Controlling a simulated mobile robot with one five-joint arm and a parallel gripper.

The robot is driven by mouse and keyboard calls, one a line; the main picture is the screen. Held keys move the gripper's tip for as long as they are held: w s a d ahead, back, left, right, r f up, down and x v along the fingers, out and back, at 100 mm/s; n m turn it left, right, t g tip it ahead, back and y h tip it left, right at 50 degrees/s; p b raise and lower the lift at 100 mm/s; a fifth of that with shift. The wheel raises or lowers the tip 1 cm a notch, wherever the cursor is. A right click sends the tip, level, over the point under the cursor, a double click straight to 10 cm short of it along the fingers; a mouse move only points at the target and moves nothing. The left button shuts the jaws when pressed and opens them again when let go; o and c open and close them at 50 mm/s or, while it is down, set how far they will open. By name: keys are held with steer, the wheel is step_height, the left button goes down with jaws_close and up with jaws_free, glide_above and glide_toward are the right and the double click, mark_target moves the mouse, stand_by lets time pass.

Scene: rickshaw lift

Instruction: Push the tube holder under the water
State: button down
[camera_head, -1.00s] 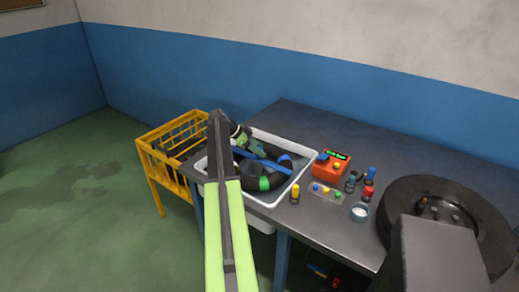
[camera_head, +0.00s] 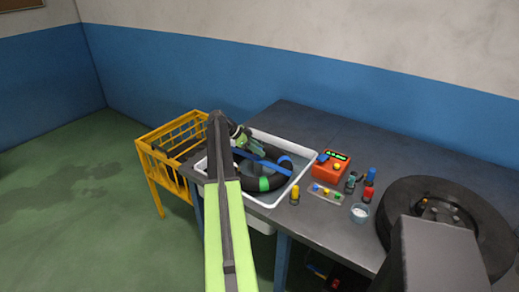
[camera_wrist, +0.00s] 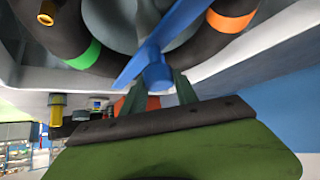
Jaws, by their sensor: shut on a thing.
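The blue tube holder (camera_head: 264,161) is a bar lying across a black inner tube (camera_head: 250,184) in the white tub. The tube has coloured bands, green and orange in the wrist view. My gripper (camera_head: 243,140) is over the tub, at the bar. In the wrist view, my gripper (camera_wrist: 166,82) has its dark green fingers closed on the short blue peg of the tube holder (camera_wrist: 152,56). Grey-blue water seems to show inside the ring of the tube (camera_wrist: 100,50). How deep the tube sits cannot be told.
The white tub (camera_head: 268,201) stands at the left end of the dark workbench (camera_head: 317,134). A yellow basket frame (camera_head: 157,183) is left of it. A red box (camera_head: 331,166), small coloured bottles and a tyre (camera_head: 470,208) are to the right.

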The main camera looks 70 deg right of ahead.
mark_target(253, 160)
steer(key=shift+a, duration=0.1)
stand_by(0.5)
step_height(253, 160, down, 9)
steer(key=b, duration=0.8)
steer(key=shift+r+b, duration=0.1)
steer(key=shift+b, duration=0.3)
steer(key=shift+s+a+r, duration=0.1)
steer(key=shift+a+r, duration=0.05)
steer(key=shift+r, duration=0.1)
steer(key=c, duration=0.9)
jaws_free()
steer(key=shift+f, duration=0.1)
steer(key=shift+c, duration=0.2)
steer(key=shift+w+r+p, duration=0.25)
steer(key=shift+r+p, duration=0.15)
steer(key=shift+p, duration=0.1)
steer(key=p+v, duration=1.1)
steer(key=v, duration=0.5)
steer(key=shift+w+a+r+p, duration=0.15)
steer(key=shift+w+a+p, duration=0.1)
steer(key=shift+p, duration=0.1)
